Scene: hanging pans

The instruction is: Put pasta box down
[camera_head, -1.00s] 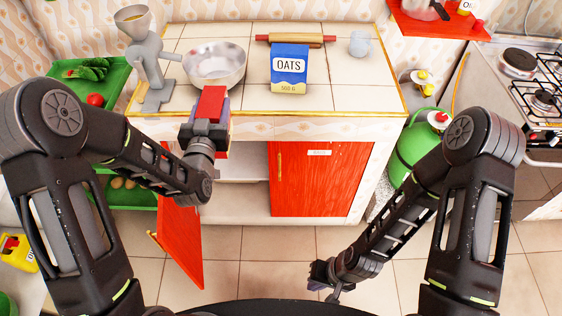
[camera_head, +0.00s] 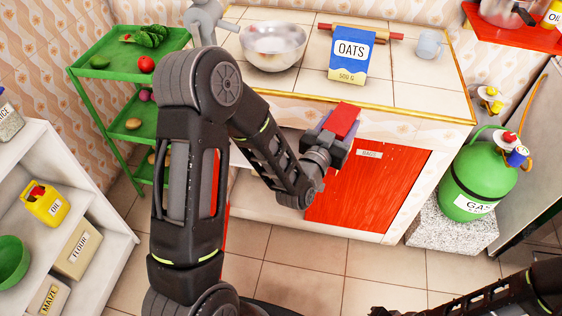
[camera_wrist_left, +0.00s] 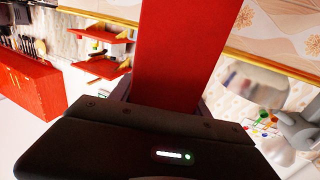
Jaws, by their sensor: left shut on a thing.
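The pasta box shows as a plain red box (camera_head: 343,121) in the head view, in front of the tiled counter's (camera_head: 399,94) front edge. My left gripper (camera_head: 333,131) is shut on it and holds it off any surface. In the left wrist view the red box (camera_wrist_left: 185,50) fills the upper middle, gripped at its lower end; no label shows. My right arm enters at the bottom right of the head view. Only a dark bit of what looks like my right gripper (camera_head: 380,312) shows at the bottom edge, so its jaws cannot be judged.
An oats box (camera_head: 350,56), metal bowl (camera_head: 273,46), rolling pin (camera_head: 390,34) and cup (camera_head: 430,44) stand on the counter. A green rack (camera_head: 100,71) is at the left. A white shelf (camera_head: 122,246) holds an oil can (camera_head: 45,205) and flour (camera_head: 78,249). A gas bottle (camera_head: 474,180) stands right.

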